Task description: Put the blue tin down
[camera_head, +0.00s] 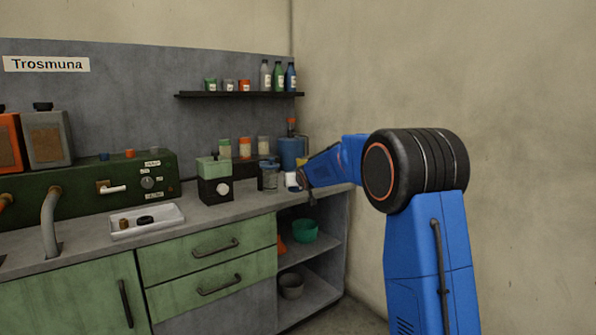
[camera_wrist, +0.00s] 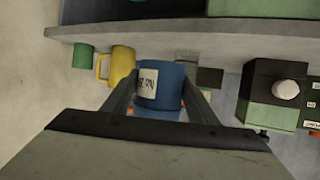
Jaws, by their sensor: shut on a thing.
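The blue tin (camera_wrist: 172,84) with a white label is between the two fingers of my gripper (camera_wrist: 160,90) in the wrist view, which shows the scene upside down. The gripper is shut on it, one finger on each side. The tin's base is near the grey counter (camera_wrist: 200,40); I cannot tell if it touches. In the head view my gripper (camera_head: 304,180) is low over the right end of the counter (camera_head: 235,208), and the tin is small and hard to make out there.
A yellow mug (camera_wrist: 122,62) and a green cup (camera_wrist: 84,56) stand beside the tin in the wrist view. A green-and-black box with a knob (camera_head: 214,180) and a glass jar (camera_head: 268,176) stand left of my gripper. A wall shelf (camera_head: 240,94) holds bottles and jars.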

